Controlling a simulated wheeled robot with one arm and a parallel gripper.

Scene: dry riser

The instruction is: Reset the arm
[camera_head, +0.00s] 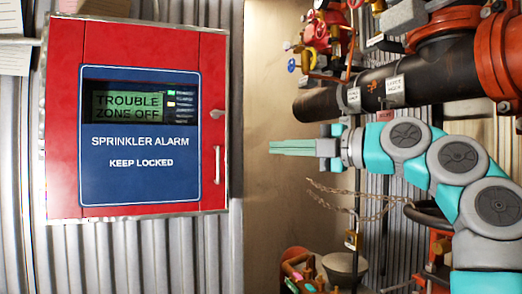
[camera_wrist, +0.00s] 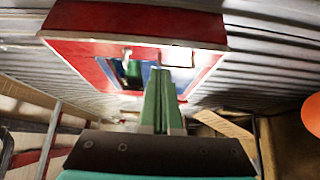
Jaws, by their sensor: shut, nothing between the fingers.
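My gripper (camera_head: 292,147) is at the end of my teal and grey arm, to the right of the red alarm cabinet in the head view. Its green fingers are together and point left, with nothing between them. In the wrist view, my gripper (camera_wrist: 163,85) points toward the red cabinet (camera_wrist: 85,25), which looks blurred there. In the head view, a gap separates the fingertips from the cabinet (camera_head: 62,120). The cabinet door is closed and its display reads "TROUBLE ZONE OFF".
A dark pipe (camera_head: 430,75) with red couplings runs above my arm. Red valves and gauges (camera_head: 325,30) sit at the top. A chain with a padlock (camera_head: 353,238) hangs below my arm. The tan panel (camera_head: 268,210) between cabinet and pipework is clear.

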